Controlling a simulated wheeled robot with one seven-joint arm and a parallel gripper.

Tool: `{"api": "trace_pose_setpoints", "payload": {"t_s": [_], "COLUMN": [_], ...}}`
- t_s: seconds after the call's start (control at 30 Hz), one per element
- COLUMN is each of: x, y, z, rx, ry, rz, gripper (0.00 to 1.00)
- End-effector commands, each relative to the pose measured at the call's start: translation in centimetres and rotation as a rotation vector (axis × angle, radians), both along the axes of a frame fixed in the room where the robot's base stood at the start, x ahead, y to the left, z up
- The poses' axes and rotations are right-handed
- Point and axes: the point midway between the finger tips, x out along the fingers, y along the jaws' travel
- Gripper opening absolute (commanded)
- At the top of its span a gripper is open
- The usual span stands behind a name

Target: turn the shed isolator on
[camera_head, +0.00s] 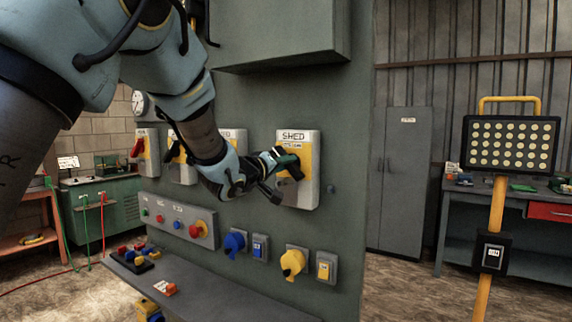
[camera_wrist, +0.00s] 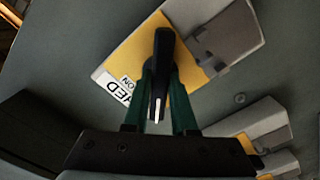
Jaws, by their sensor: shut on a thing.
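The shed isolator (camera_head: 311,190) is a grey and yellow box labelled SHED, on the green-grey panel right of the other switches. It also shows tilted in the wrist view (camera_wrist: 208,72), with its label at lower left. Its black handle (camera_wrist: 163,50) stands slanted across the yellow face, lined up with neither the box's long side nor its short side. My gripper (camera_head: 280,164) is at the front of the box. In the wrist view its green fingers (camera_wrist: 160,95) are shut on the handle, one on each side. In the head view the gripper hides part of the handle.
Other isolators, one with a red handle (camera_head: 138,147), stand left, partly behind my arm. Below are a button station (camera_head: 178,222), blue (camera_head: 235,242) and yellow (camera_head: 292,263) sockets, and a ledge (camera_head: 215,292) with padlocks. A lamp post (camera_head: 497,205) stands right.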

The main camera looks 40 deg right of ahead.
Motion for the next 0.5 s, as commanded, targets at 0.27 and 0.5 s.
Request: {"api": "trace_pose_setpoints", "payload": {"t_s": [0.27,0.5], "x": [0.03,0.07], "y": [0.03,0.06], "z": [-0.04,-0.14], "rx": [0.001,0.013], "ry": [-0.003,-0.063], "rz": [0.001,0.001], "gripper": [0.0,0.0]}}
